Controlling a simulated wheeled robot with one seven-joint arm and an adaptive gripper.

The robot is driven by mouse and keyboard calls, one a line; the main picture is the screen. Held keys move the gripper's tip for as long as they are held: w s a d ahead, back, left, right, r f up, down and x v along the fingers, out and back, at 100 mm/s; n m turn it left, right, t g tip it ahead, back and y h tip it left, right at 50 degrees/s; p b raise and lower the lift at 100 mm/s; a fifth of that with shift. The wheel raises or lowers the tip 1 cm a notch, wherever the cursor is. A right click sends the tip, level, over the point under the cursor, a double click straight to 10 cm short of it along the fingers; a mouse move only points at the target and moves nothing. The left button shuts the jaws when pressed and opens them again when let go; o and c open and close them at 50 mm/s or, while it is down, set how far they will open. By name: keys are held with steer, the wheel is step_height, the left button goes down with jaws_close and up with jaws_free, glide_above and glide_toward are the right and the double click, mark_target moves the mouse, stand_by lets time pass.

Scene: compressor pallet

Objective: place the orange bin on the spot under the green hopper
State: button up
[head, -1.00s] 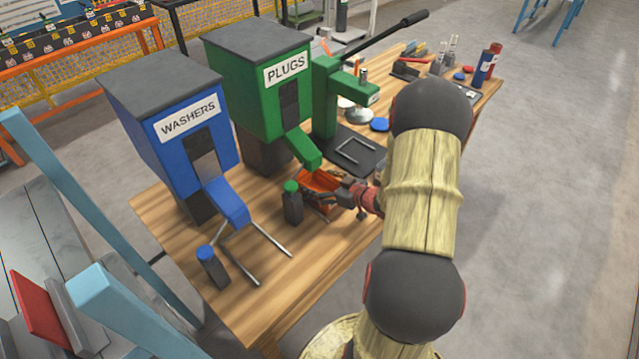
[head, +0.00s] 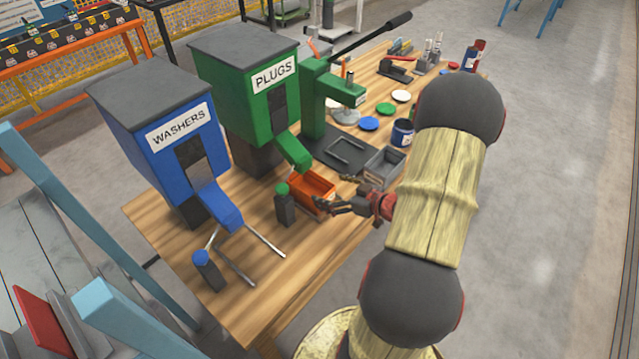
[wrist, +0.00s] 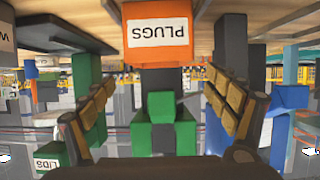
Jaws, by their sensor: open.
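The orange bin (head: 316,187) stands upright on the table just below the lip of the green hopper's chute (head: 296,152). The green hopper (head: 262,105) bears a PLUGS label. In the wrist view the picture is upside down, and the orange bin (wrist: 158,55) shows its own PLUGS label beyond the fingertips. My gripper (head: 328,206) is open, close to the bin's near side and apart from it. Its spread fingers also show in the wrist view (wrist: 160,88), with nothing held between them. The spot beneath the bin is hidden.
A dark post with a green button (head: 284,205) stands close left of the bin. A grey bin (head: 384,167) and a dark blue can (head: 402,133) are to the right. The blue WASHERS hopper (head: 170,140) and two rods (head: 264,240) are left.

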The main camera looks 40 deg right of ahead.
steer(key=w+d+r+g+h, duration=0.25)
steer(key=w+r+h, duration=0.2)
steer(key=r, duration=0.55)
steer(key=a+r+g+h, duration=0.2)
steer(key=a+r, duration=0.5)
steer(key=r, duration=0.2)
steer(key=s+a+r+g+y, duration=0.1)
steer(key=s+a+r, duration=0.1)
steer(key=s+a, duration=0.3)
steer(key=s+a+r+g+y, duration=0.1)
steer(key=s+a, duration=0.5)
steer(key=a, duration=0.7)
steer(key=s+a+r+g+y, duration=0.1)
steer(key=s+a+r+y, duration=0.2)
steer(key=s+a, duration=0.3)
steer(key=a, duration=0.3)
steer(key=shift+a+m, duration=0.25)
steer(key=shift+m, duration=0.15)
